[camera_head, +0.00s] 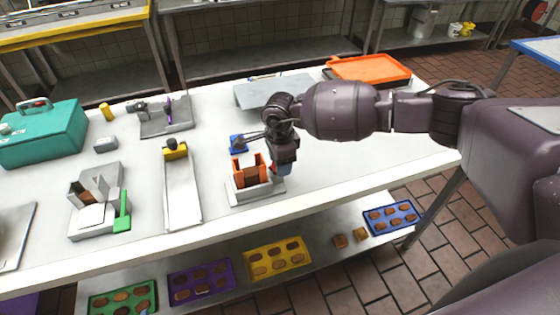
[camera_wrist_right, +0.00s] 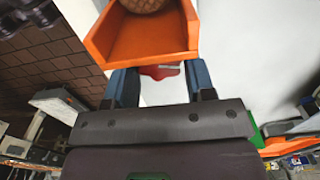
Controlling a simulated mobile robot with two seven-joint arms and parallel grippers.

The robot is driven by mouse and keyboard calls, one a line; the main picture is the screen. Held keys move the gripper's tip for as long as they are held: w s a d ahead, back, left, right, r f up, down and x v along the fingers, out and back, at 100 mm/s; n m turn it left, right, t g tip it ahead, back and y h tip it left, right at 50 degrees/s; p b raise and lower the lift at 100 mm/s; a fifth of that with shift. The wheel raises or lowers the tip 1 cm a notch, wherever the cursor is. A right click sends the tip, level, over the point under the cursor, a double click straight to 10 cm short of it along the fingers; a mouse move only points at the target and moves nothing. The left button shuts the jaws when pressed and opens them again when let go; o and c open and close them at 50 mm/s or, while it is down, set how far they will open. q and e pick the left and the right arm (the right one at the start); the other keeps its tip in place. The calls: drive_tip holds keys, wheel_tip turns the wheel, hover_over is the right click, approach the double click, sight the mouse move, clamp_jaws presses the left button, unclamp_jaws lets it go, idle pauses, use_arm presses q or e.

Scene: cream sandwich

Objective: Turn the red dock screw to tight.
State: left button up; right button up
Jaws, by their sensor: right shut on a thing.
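The orange dock (camera_head: 238,170) stands on a pale base on the white table, with a brown piece inside it. My right gripper (camera_head: 281,168) points down at the dock's right side. In the right wrist view the orange dock (camera_wrist_right: 140,38) holds a round brown biscuit (camera_wrist_right: 143,5). The red dock screw (camera_wrist_right: 157,71) shows just below it, between the two blue fingers of my right gripper (camera_wrist_right: 160,82). My left gripper is not in view.
Left of the dock are a pale ramp with a yellow block (camera_head: 175,150), a grey fixture with a green lever (camera_head: 123,215) and a teal box (camera_head: 45,135). A blue piece (camera_head: 237,143) sits behind the dock. An orange tray (camera_head: 368,69) lies at the back. The table's right part is clear.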

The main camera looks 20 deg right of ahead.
drive_tip(key=m, duration=0.4)
drive_tip(key=shift+s, duration=0.1)
drive_tip(key=shift+m, duration=1.6)
drive_tip(key=o, duration=0.9)
wheel_tip(320, 180, up, 11)
drive_tip(key=shift+f+b, duration=0.1)
drive_tip(key=shift+b, duration=0.2)
